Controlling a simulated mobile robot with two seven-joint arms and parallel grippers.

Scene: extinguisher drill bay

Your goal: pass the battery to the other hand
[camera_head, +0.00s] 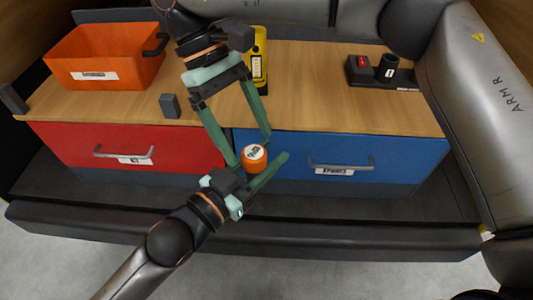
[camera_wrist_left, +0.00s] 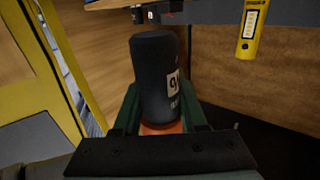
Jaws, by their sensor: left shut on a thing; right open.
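The battery shows its orange end with a white label in the head view (camera_head: 254,158). In the left wrist view it is a dark cylinder (camera_wrist_left: 155,75) with a white label and orange at its lower end. My left gripper (camera_head: 264,162), coming from the lower left, is shut on it, with green fingers on either side. My right gripper (camera_head: 251,148) reaches down from the top, open, its fingers spread. Its fingertips are close to the battery, one by its left side and one at its upper right. I cannot tell whether they touch it.
Behind are a red drawer (camera_head: 75,145) and a blue drawer (camera_head: 390,155) under a wooden worktop (camera_head: 310,85). On top stand an orange bin (camera_head: 105,60), a grey block (camera_head: 170,106), a yellow device (camera_head: 259,60) and a black unit (camera_head: 360,78). Floor in front is clear.

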